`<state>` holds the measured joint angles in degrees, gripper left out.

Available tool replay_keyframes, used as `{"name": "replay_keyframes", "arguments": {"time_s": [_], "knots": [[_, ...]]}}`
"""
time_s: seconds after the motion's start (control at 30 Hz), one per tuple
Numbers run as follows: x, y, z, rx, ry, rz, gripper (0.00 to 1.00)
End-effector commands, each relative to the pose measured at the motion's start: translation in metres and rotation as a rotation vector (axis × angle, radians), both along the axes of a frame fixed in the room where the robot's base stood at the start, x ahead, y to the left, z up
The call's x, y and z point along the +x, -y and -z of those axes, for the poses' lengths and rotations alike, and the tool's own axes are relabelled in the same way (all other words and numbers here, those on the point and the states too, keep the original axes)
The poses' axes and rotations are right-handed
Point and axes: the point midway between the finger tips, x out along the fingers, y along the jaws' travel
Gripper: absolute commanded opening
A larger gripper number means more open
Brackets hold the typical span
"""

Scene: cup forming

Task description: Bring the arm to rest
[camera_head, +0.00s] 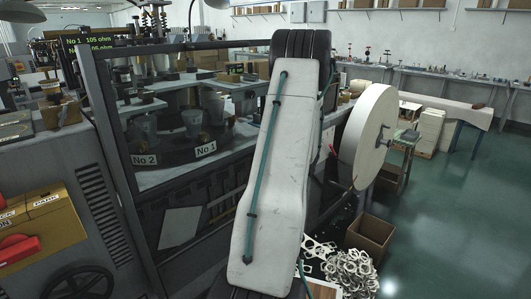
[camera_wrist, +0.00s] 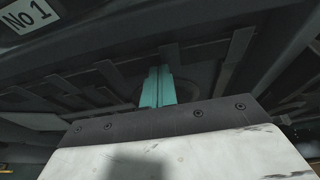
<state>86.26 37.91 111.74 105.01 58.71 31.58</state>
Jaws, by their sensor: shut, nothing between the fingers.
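In the wrist view my gripper (camera_wrist: 158,88) shows two teal fingers pressed together, shut and empty, under a dark ledge of the machine (camera_wrist: 100,70). In the head view my own white arm stands across the middle of the picture, and my gripper is hidden there. The machine (camera_head: 170,150) carries plates marked No 2 (camera_head: 144,160) and No 1 (camera_head: 206,150), and the No 1 plate also shows in the wrist view (camera_wrist: 27,14).
A large pale disc (camera_head: 362,135) stands right of my arm. An open cardboard box (camera_head: 369,238) and a heap of pale scrap rings (camera_head: 350,272) lie on the floor. A yellow control box (camera_head: 45,228) with a red switch is at left. Green floor (camera_head: 450,220) at right is clear.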

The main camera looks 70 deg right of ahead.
Motion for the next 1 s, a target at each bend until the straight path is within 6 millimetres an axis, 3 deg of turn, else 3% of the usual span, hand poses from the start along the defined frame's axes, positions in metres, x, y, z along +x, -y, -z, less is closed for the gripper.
{"name": "replay_keyframes", "arguments": {"time_s": [0.1,0.4,0.87,1.0], "knots": [[-0.030,-0.012,-0.016,-0.006,0.000,0.006,0.00],[-0.075,-0.034,-0.031,0.000,-0.002,0.005,0.00],[-0.084,-0.040,-0.034,-0.014,-0.010,-0.005,0.00],[-0.078,-0.065,-0.020,-0.060,-0.078,-0.137,0.00]]}}
